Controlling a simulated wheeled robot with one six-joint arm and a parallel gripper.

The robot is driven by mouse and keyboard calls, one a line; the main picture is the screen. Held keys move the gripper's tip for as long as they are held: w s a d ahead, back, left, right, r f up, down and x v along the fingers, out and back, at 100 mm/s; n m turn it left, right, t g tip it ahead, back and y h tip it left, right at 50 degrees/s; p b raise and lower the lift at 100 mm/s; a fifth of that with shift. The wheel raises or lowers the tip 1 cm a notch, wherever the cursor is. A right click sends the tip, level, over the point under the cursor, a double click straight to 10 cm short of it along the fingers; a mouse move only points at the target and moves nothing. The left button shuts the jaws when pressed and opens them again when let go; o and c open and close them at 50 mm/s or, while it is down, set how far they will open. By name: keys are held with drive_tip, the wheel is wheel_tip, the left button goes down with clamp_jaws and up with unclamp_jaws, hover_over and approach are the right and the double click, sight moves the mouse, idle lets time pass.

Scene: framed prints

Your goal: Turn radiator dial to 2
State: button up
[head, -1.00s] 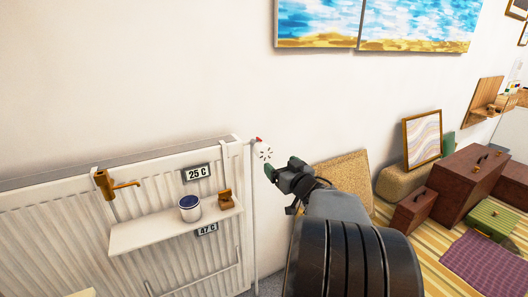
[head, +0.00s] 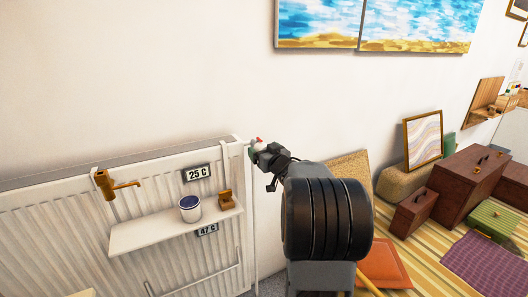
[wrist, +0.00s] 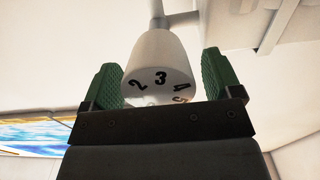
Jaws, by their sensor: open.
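The radiator dial (wrist: 160,62) is a white knob on a pipe. In the wrist view it shows the black numbers 2, 3 and 4 and part of an orange 5, with the 3 near the middle. My gripper (wrist: 161,80) is open, with one green finger on each side of the dial. A narrow gap shows at the left finger; I cannot tell if the right one touches. In the head view my gripper (head: 257,151) is at the radiator's upper right corner and hides most of the dial. The red mark (head: 259,139) on the dial shows just above it.
The white radiator (head: 60,225) carries a shelf (head: 150,238) with a blue and white pot (head: 189,208) and a small brown object (head: 226,199). Labels read 25 C (head: 198,174) and 47 C (head: 206,230). Brown cases (head: 455,185) stand at the right.

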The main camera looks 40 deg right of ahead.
drive_tip(key=shift+c, duration=0.2)
drive_tip(key=c, duration=0.8)
drive_tip(key=shift+f+n+b, duration=0.25)
drive_tip(key=shift+n+b, duration=0.65)
drive_tip(key=shift+a+r+n, duration=0.1)
drive_tip(key=shift+r+n, duration=0.1)
drive_tip(key=shift+n, duration=0.5)
drive_tip(key=o, duration=0.8)
drive_tip(key=shift+o, duration=0.2)
